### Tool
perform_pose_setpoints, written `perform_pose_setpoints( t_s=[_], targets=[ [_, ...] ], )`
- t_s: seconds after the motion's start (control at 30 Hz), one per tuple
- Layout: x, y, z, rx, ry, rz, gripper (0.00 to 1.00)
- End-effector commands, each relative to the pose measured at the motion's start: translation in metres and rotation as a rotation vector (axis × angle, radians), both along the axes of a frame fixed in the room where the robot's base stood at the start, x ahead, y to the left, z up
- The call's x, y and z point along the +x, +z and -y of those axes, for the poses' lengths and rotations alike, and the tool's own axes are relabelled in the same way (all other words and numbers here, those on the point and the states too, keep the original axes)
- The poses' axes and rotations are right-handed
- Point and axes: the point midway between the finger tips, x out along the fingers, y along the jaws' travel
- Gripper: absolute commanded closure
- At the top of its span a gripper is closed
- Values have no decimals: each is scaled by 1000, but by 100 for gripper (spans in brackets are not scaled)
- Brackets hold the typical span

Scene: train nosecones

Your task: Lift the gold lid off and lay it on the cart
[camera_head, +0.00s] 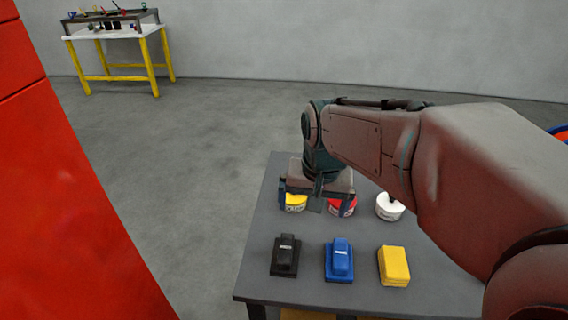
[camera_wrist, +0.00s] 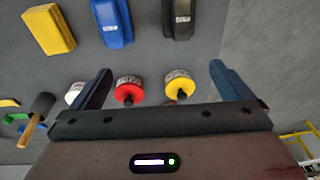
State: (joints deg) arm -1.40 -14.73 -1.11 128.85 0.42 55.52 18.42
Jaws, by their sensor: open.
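A round yellow lid-like piece with a white labelled side (camera_head: 296,204) sits on the dark grey cart top (camera_head: 315,230), partly hidden by my gripper. In the wrist view the same yellow piece (camera_wrist: 179,80) shows a dark knob. I see no piece clearly gold; this yellow one is the closest match. My gripper (camera_head: 316,204) is open over the cart's far row. In the wrist view its two fingers (camera_wrist: 161,70) stand wide apart, with the yellow and red pieces showing between them. It holds nothing.
A red round piece (camera_head: 342,207) and a white one (camera_head: 389,207) stand in the same row. Nearer are a black block (camera_head: 285,256), a blue block (camera_head: 339,260) and a yellow block (camera_head: 393,266). Bare cart top lies between the rows. A yellow-legged table (camera_head: 110,40) stands far back.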

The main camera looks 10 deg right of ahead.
Motion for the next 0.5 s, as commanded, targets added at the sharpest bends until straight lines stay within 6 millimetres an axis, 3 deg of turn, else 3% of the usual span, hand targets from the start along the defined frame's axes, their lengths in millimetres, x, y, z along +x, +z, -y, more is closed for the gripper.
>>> perform_pose_setpoints(
  t_s=[0.1,0.3,0.5],
  targets=[
    [47,13,5,28,-175,-46,1],
    [118,15,6,55,-459,-113,1],
    [170,5,4,60,-670,-158,1]
  ],
)
